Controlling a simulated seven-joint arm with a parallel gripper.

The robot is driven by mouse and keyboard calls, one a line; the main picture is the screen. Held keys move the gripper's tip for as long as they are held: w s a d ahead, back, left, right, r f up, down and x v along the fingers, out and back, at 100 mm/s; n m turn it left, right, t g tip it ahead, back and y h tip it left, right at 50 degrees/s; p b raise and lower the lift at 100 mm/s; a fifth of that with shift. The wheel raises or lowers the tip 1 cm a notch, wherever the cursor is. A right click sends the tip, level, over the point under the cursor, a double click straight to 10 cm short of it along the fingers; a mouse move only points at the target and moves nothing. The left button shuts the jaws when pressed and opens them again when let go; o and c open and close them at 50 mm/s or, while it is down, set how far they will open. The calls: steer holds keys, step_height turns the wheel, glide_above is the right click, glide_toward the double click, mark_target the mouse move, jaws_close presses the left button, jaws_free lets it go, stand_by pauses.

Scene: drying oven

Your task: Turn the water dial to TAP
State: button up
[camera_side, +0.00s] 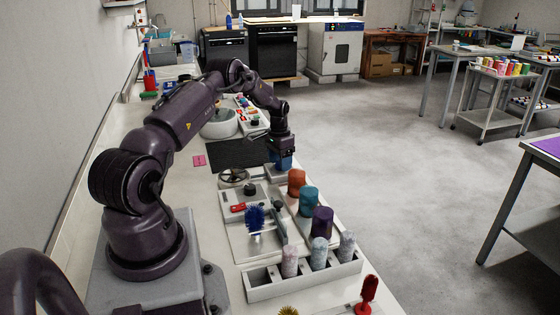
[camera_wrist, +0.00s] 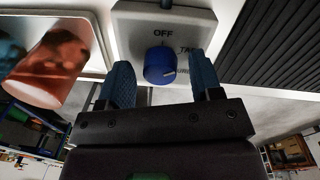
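The blue water dial (camera_wrist: 160,64) sits on the face of a light grey box (camera_wrist: 190,17) in the wrist view. The label OFF is above the dial, TAP is at its upper right, and another label at its right is partly hidden. A short mark shows at the dial's top, below OFF; I cannot tell exactly where the dial points. My gripper (camera_wrist: 163,78) is open, one blue finger on each side of the dial, with visible gaps. In the side view my gripper (camera_side: 282,160) is low over the bench and hides the dial.
An orange cup (camera_side: 296,183) stands close by in a row with a teal cup (camera_side: 308,200) and a purple one (camera_side: 321,222). A black ribbed mat (camera_side: 238,154) lies on the other side. A grey rack (camera_side: 262,289) holds several cylinders farther forward.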

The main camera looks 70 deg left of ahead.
step_height(320, 180, up, 13)
steer(key=shift+a, duration=0.3)
stand_by(0.4)
stand_by(0.4)
steer(key=s+d+r+n, duration=0.1)
steer(key=d+r, duration=0.3)
steer(key=d, duration=0.4)
steer(key=s+d+r+y, duration=0.15)
steer(key=d+r, duration=0.25)
steer(key=d, duration=0.4)
steer(key=s+d+r+n+h, duration=0.15)
steer(key=d+r, duration=0.25)
steer(key=d, duration=0.4)
steer(key=s+d+r+m+t, duration=0.2)
steer(key=s+d, duration=0.4)
steer(key=d, duration=0.3)
steer(key=s+d+r+m+t, duration=0.3)
steer(key=s+d+r, duration=0.2)
steer(key=d, duration=0.3)
steer(key=shift+s+d+y, duration=0.3)
steer(key=shift+s+d, duration=0.05)
steer(key=shift+s, duration=0.15)
